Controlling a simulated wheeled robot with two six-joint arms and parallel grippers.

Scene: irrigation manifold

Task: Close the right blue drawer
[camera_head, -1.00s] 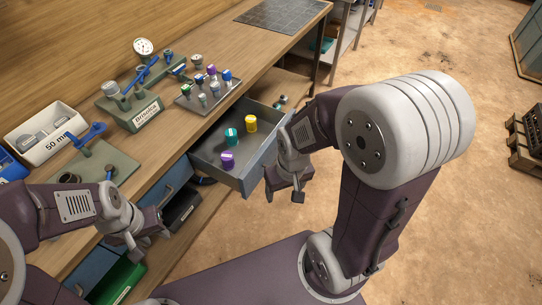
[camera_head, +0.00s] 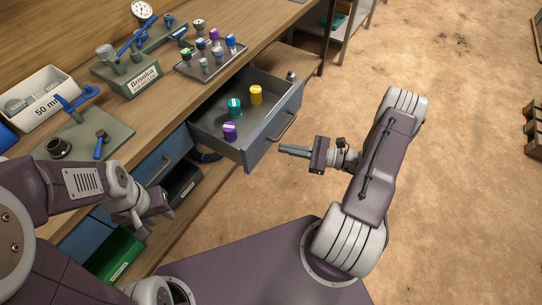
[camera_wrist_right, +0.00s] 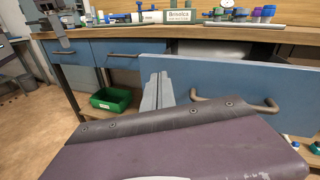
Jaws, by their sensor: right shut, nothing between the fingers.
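The right blue drawer (camera_head: 250,148) is pulled out from the wooden bench and shows its open top. Its front (camera_wrist_right: 295,90) and grey bar handle (camera_wrist_right: 235,102) face my right gripper in the right wrist view. My right gripper (camera_head: 283,150) is shut and empty. Its fingers point at the drawer front, just outside it, short of the handle (camera_head: 284,128). In the right wrist view the fingers (camera_wrist_right: 157,92) overlap the front's left end; I cannot tell if they touch it. My left gripper (camera_head: 158,207) hangs by the left blue drawer; its jaws are unclear.
Inside the drawer are teal (camera_head: 234,107), yellow (camera_head: 256,94) and purple-capped (camera_head: 230,131) pieces. The left blue drawer (camera_head: 160,165) looks closed. A green bin (camera_head: 112,255) sits on the lower shelf. Open floor (camera_head: 450,150) lies to the right.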

